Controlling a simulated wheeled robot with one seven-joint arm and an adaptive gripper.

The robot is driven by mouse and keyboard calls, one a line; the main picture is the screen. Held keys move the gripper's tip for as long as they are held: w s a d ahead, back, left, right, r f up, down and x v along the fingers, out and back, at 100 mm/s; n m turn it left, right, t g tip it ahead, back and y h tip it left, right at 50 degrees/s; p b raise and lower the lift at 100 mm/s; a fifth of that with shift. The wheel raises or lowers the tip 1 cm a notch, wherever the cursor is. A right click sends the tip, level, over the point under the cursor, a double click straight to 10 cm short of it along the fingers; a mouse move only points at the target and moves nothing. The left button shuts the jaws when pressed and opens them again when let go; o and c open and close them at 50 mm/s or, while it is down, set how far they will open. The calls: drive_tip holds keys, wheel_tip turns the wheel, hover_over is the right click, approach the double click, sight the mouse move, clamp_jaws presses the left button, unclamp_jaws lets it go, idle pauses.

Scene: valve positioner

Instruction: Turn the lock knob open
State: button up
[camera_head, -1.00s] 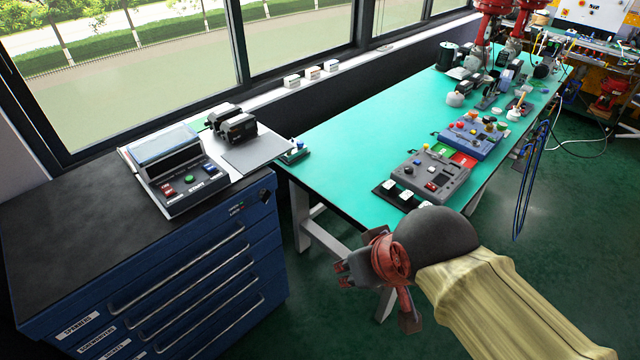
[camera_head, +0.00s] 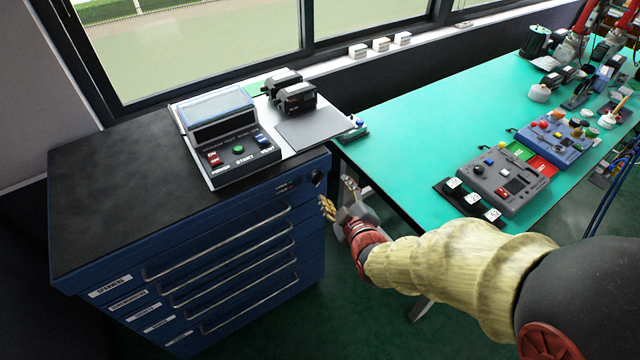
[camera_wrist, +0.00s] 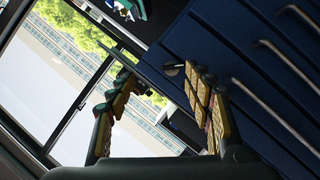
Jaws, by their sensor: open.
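The lock knob (camera_head: 317,178) is a small dark knob at the upper right corner of the blue drawer cabinet's (camera_head: 110,283) front, beside the lock label. In the wrist view, a dark round knob (camera_wrist: 171,70) stands out from the blue cabinet face, between the fingertips in the picture and beyond them. My gripper (camera_head: 338,198) is just right of and below the knob in the head view. Its yellow-padded fingers are apart and empty, and they also show in the wrist view (camera_wrist: 158,88). I see no contact with the knob.
A control box (camera_head: 228,150) with buttons stands on the cabinet top, beside dark devices (camera_head: 292,95). A green-topped table (camera_head: 400,130) with a grey control panel (camera_head: 503,182) stands right of the cabinet. A gap of open floor lies between them.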

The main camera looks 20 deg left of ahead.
sight(318, 180)
drive_tip(key=shift+n+y, duration=0.3)
drive_tip(key=shift+n, duration=0.3)
drive_tip(key=w+a+f+b, duration=0.1)
drive_tip(key=a, duration=0.1)
drive_tip(key=w+a+f, duration=0.1)
drive_tip(key=w+a, duration=0.1)
drive_tip(key=w+a+f+b, duration=0.1)
drive_tip(key=w+a, duration=0.1)
drive_tip(key=shift+w+a+f+b, duration=0.2)
drive_tip(key=shift+w+f+b, duration=0.05)
drive_tip(key=shift+f+b, duration=0.05)
drive_tip(key=shift+c, duration=0.4)
drive_tip(key=c, duration=1.1)
